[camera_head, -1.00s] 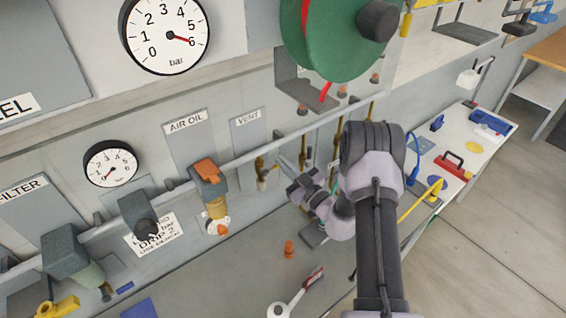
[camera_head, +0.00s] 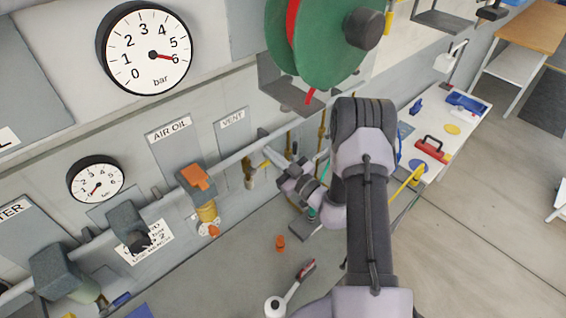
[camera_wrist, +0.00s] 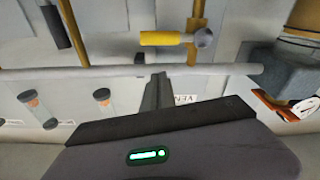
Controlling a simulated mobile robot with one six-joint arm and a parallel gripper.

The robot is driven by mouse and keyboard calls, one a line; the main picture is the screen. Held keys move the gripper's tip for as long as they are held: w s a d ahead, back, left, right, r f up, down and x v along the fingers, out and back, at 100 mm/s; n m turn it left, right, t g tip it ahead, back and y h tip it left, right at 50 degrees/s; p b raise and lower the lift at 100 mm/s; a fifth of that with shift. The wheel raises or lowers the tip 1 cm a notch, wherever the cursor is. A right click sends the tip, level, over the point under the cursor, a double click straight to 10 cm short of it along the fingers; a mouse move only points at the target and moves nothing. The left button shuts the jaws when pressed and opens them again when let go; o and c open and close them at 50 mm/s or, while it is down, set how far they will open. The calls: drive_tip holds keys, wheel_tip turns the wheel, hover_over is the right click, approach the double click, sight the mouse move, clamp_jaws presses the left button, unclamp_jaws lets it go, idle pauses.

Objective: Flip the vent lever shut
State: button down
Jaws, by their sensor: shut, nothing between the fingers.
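The vent lever (camera_wrist: 162,38) is a yellow handle with a grey ball end. In the wrist view it lies roughly parallel to the long grey pipe and across an upright brass pipe. In the head view a small yellow part of it (camera_head: 267,164) shows below the VENT label (camera_head: 232,119), by my fingertips. My gripper (camera_wrist: 155,92) is shut and empty. In the wrist view its fingers point toward the grey pipe, with the lever beyond that pipe. I see a gap between fingers and lever there, but cannot judge depth.
The grey pipe (camera_wrist: 100,73) crosses close to my fingers. The orange-topped air oil unit (camera_head: 195,178) stands left of the vent. A green reel (camera_head: 325,40) hangs above. An orange fitting (camera_head: 280,243) lies on the bench below.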

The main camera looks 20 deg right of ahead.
drive_tip(key=b+v, duration=0.1)
drive_tip(key=v, duration=0.7)
drive_tip(key=shift+s+b, duration=0.2)
drive_tip(key=shift+b, duration=0.1)
drive_tip(key=shift+s+f, duration=0.1)
drive_tip(key=shift+s, duration=0.1)
